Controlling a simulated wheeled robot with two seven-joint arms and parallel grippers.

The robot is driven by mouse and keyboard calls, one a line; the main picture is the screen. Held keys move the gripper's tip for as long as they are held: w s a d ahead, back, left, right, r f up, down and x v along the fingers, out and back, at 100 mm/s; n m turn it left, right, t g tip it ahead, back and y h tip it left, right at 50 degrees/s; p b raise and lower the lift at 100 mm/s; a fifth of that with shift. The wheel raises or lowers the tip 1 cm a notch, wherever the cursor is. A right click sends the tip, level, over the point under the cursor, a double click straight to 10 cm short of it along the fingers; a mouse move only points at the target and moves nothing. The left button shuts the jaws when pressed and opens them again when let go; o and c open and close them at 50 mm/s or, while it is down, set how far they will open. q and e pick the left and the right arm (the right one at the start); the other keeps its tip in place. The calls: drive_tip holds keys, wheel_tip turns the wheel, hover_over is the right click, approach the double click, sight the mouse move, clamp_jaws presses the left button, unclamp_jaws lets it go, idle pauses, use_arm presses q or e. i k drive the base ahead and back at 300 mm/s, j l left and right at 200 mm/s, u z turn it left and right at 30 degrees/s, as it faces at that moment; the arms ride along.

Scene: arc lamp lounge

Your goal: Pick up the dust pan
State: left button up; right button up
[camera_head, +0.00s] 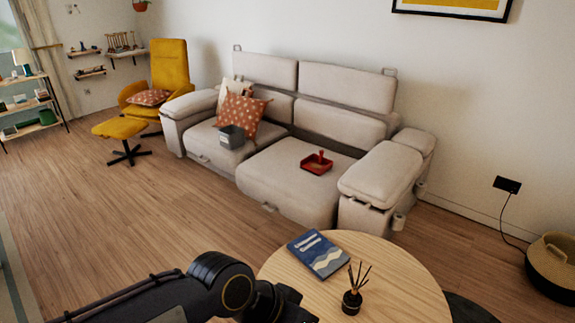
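A red dust pan (316,164) with a small yellowish part on it lies on the right seat of the light grey sofa (285,180). It is well away from my arms. My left arm comes in at the bottom of the head view, over the near edge of the round wooden table. Its gripper end is dark and cut off by the bottom edge, so I cannot tell whether it is open or shut. My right arm and gripper are not in view.
The round table (400,280) stands between me and the sofa, holding a blue book (318,254) and a reed diffuser (352,300). A grey bin (231,137) and cushions (243,114) sit on the sofa's left seat. Open wooden floor (130,210) lies to the left. A basket (553,262) stands right.

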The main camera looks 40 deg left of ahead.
sight(317, 164)
drive_tip(key=u, duration=1.2)
